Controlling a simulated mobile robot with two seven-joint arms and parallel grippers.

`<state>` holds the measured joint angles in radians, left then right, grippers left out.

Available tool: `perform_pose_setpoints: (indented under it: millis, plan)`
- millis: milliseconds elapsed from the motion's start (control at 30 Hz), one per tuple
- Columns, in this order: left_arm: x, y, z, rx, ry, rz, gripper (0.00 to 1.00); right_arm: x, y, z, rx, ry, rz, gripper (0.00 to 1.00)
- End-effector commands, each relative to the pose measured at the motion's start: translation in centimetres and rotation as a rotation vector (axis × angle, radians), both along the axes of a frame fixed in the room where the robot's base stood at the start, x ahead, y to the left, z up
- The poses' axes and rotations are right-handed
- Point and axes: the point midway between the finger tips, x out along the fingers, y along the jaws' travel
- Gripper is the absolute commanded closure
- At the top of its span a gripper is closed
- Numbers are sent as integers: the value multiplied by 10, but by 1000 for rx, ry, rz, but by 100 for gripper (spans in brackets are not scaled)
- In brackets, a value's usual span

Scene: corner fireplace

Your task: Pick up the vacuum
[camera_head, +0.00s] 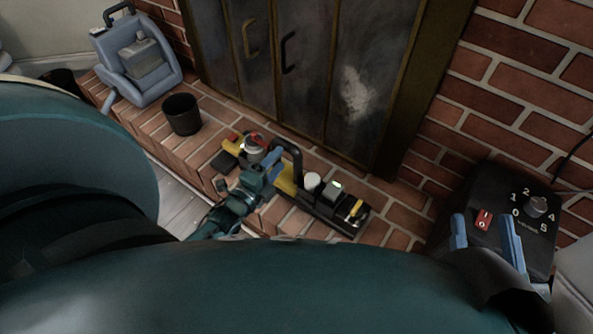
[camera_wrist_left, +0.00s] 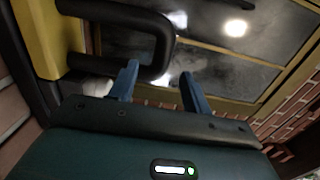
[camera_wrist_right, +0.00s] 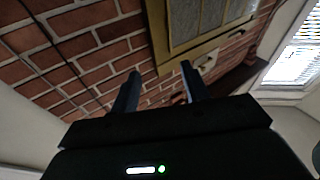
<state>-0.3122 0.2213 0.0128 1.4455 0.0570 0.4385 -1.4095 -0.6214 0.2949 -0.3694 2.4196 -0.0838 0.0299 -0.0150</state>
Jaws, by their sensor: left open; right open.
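A long yellow-and-black device (camera_head: 325,207), which I take for the vacuum, lies on the brick hearth with a black loop handle (camera_head: 293,152). In the left wrist view its yellow body (camera_wrist_left: 40,38) and handle (camera_wrist_left: 165,42) are close. My left gripper (camera_head: 268,166) is open beside the handle; in its wrist view the loop's end appears between the fingers (camera_wrist_left: 160,76). I cannot tell whether they touch. My right gripper (camera_head: 487,224) is open and empty, in front of a black dial box; its fingers (camera_wrist_right: 160,70) frame only brick wall.
The black dial box (camera_head: 535,228) stands at the right. A black bucket (camera_head: 182,114) and a grey-blue machine (camera_head: 136,62) stand on the hearth at left. Metal fireplace doors (camera_head: 305,60) rise behind. Smaller red-and-yellow items (camera_head: 232,146) lie left of the handle.

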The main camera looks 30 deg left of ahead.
Motion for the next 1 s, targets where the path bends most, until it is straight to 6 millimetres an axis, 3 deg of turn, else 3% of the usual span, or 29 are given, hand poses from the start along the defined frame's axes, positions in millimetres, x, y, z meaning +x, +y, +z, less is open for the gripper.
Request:
perform_pose_setpoints:
  millis: [167, 500, 800, 1000]
  plan:
    - [12, 0, -1, 1, 0, -1, 52, 0, 1, -2, 11, 0, 5, 54]
    - [57, 1, 0, 0, -1, 0, 52, 1, 3, -5, 56, -12, 24, 54]
    - [61, 0, 2, -1, 2, 0, 52, 2, 3, 10, 55, -59, 37, 54]
    - [61, 0, 2, -1, 2, 0, 69, 2, 3, 9, 55, -56, 37, 54]
